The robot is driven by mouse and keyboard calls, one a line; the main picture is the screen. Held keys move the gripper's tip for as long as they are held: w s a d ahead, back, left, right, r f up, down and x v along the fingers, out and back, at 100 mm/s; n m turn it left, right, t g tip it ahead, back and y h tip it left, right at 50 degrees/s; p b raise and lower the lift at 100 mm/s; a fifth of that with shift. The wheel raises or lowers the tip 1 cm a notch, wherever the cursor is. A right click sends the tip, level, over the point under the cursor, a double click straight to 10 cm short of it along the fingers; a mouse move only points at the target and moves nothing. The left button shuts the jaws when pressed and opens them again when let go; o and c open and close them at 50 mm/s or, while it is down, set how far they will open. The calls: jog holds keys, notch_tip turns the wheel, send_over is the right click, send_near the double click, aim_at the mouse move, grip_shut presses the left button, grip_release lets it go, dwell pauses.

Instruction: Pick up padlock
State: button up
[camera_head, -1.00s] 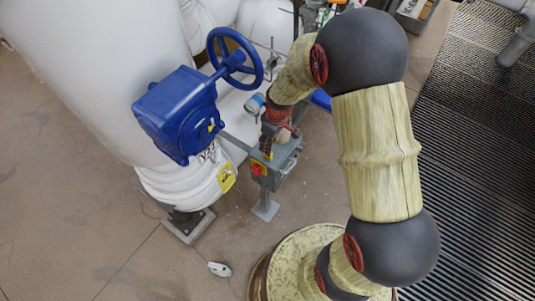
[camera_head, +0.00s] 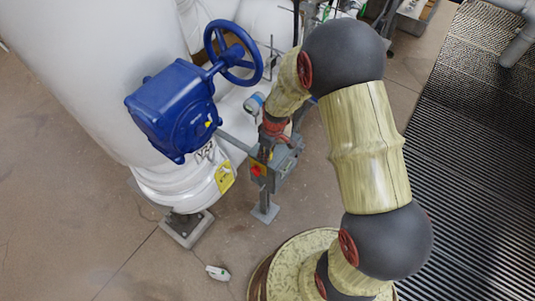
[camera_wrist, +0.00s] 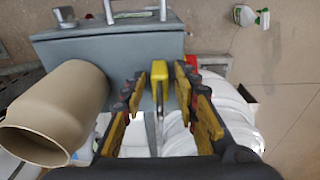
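A small yellow block with a grey metal strip below it, which looks like the padlock (camera_wrist: 159,72), is in the middle of the wrist view, in front of the grey box (camera_wrist: 105,55). My gripper (camera_wrist: 162,84) is open, with one yellow-padded finger on each side of the yellow block. Whether either finger touches it, I cannot tell. In the head view my gripper (camera_head: 268,150) points down at the grey box (camera_head: 275,172) on its post. The padlock cannot be made out there.
A beige cylinder (camera_wrist: 62,110) is close on the left of my gripper. The blue valve gearbox (camera_head: 175,110) with its handwheel and the white pipe (camera_head: 80,60) stand beside the box. A white-and-green bottle (camera_head: 217,273) lies on the floor. Floor grating (camera_head: 480,160) is at right.

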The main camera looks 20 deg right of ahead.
jog(key=c, duration=0.6)
grip_shut()
jog(key=shift+r+p, duration=0.35)
jog(key=shift+r, duration=0.15)
jog(key=shift+s+a+r, duration=0.1)
jog(key=shift+a+r, duration=0.05)
jog(key=shift+r, duration=0.1)
jog(key=s+a+p, duration=0.3)
jog(key=s+a, duration=0.2)
jog(key=a, duration=0.1)
notch_tip(320, 180, up, 14)
jog(key=p, duration=0.4)
jog(key=shift+w+f, duration=0.25)
